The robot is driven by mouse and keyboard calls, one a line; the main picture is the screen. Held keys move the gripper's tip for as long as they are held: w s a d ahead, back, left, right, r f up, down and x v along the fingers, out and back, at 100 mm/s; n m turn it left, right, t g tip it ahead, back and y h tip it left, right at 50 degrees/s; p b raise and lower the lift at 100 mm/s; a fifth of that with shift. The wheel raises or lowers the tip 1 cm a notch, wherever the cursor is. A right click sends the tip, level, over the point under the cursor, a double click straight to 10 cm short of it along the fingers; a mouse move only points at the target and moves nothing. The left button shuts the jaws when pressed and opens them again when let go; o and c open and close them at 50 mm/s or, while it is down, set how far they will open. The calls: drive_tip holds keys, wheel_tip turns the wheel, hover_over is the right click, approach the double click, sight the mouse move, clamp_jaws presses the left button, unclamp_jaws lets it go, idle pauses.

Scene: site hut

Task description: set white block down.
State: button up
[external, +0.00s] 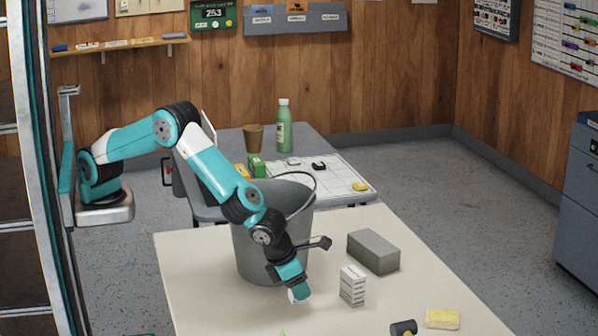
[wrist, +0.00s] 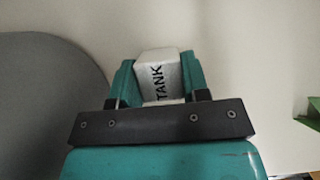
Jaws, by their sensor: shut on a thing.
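The white block (wrist: 160,68), marked "TANK", sits between the two teal fingers of my gripper (wrist: 158,82) in the wrist view. My gripper is shut on it. In the external view my gripper (external: 297,291) points down low over the cream table (external: 210,285), just in front of the grey bucket. Only a small white part of the block (external: 299,294) shows there. I cannot tell whether the block touches the table.
The grey bucket (external: 250,250) stands close behind my gripper. A white box with dark lines (external: 352,286) is to the right, with a grey block (external: 373,251) behind it. A yellow sponge-like piece (external: 442,318) and a dark cylinder (external: 403,328) lie front right.

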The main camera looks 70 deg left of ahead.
drive_tip(key=o, duration=1)
drive_tip(key=shift+f, duration=0.1)
drive_tip(key=shift+c, duration=0.2)
drive_tip(key=v, duration=1.1)
drive_tip(key=shift+o, duration=0.4)
drive_tip(key=shift+s+r, duration=0.15)
drive_tip(key=shift+r, duration=0.5)
